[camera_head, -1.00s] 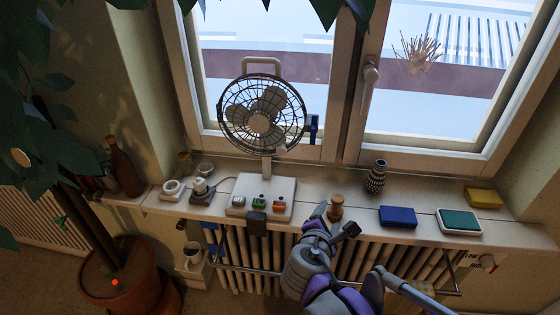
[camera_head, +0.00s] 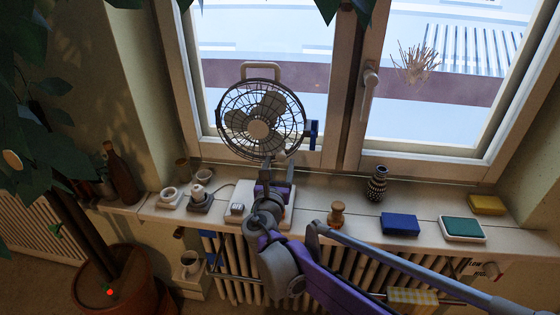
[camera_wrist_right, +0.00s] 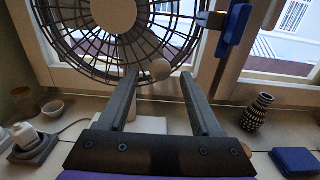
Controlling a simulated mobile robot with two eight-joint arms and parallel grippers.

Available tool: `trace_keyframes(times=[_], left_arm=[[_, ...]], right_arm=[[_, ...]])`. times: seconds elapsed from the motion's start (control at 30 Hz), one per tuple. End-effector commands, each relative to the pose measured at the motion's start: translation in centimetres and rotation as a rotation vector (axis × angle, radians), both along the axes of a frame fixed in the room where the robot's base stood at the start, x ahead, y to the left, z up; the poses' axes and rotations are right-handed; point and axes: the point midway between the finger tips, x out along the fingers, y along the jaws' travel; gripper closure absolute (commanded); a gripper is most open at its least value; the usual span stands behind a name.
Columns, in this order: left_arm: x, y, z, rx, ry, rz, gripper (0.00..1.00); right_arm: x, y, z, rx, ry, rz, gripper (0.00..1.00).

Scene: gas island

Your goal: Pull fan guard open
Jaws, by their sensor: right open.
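The fan (camera_head: 259,128) stands on the windowsill in front of the window, its round wire guard (camera_head: 284,98) facing me. A blue latch-like piece (camera_head: 312,134) sits at the guard's right side; it also shows in the right wrist view (camera_wrist_right: 236,24). My right gripper (camera_head: 279,160) is in front of the fan base (camera_head: 231,214), just below the guard. My left gripper is not in view.
A patterned vase (camera_head: 376,184), a wooden piece (camera_head: 336,214), a blue block (camera_head: 400,224) and a green pad (camera_head: 461,224) stand on the sill to the right. A plugged socket (camera_head: 199,199) and cups are left. A radiator is below.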

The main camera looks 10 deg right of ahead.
Motion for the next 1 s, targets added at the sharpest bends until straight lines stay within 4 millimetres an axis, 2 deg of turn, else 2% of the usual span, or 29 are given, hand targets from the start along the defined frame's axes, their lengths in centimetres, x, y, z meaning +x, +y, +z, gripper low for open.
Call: trace_keyframes(times=[0.2, 0.5, 0.87, 1.0], left_arm=[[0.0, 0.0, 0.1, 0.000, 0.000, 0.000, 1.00], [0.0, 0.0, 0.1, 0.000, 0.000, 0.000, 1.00], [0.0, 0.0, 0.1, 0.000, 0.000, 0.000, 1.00], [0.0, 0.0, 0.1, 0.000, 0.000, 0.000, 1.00]], right_arm=[[1.9, -0.6, 0.0, 0.002, -0.001, -0.001, 0.34], [2.0, -0.6, 0.0, 0.002, 0.000, 0.000, 0.34], [2.0, -0.6, 0.0, 0.002, 0.000, 0.000, 0.99], [2.0, -0.6, 0.0, 0.002, 0.000, 0.000, 1.00]])
